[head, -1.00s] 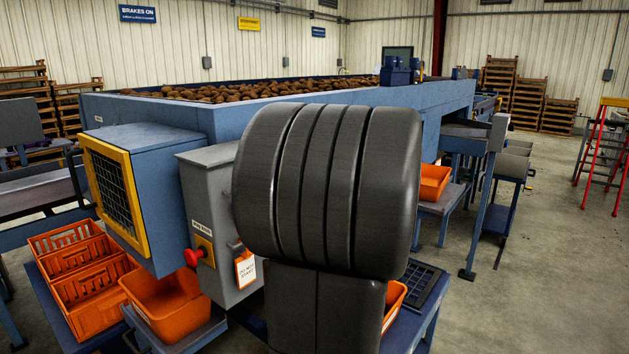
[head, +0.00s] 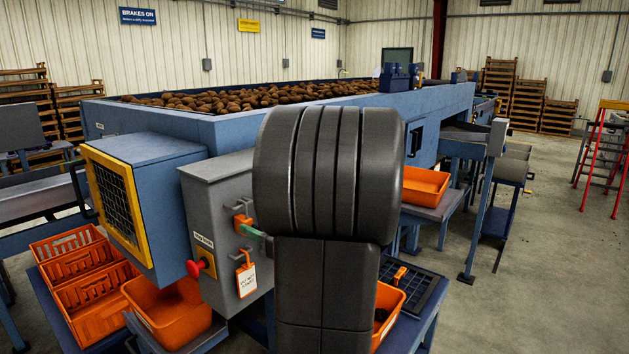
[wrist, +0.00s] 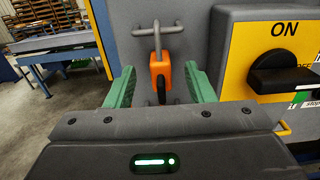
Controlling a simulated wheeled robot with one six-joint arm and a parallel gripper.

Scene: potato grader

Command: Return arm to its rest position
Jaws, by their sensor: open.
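My gripper (wrist: 160,82) is open, with its two green fingers on either side of an orange padlock (wrist: 160,70) in the wrist view. The padlock hangs from a grey metal loop on a grey panel. I cannot tell whether the fingers touch it. In the head view, a green finger of my gripper (head: 254,232) shows beside an orange piece (head: 243,222) on the side of the grey control box (head: 228,185). My dark arm stands upright in front of the box and hides most of the gripper.
A yellow plate marked ON with a black rotary switch (wrist: 283,75) is close on the right in the wrist view. The box also carries a red knob (head: 194,268) and a hanging tag (head: 246,279). Orange crates (head: 85,285) stand lower left. Open floor (head: 550,270) lies right.

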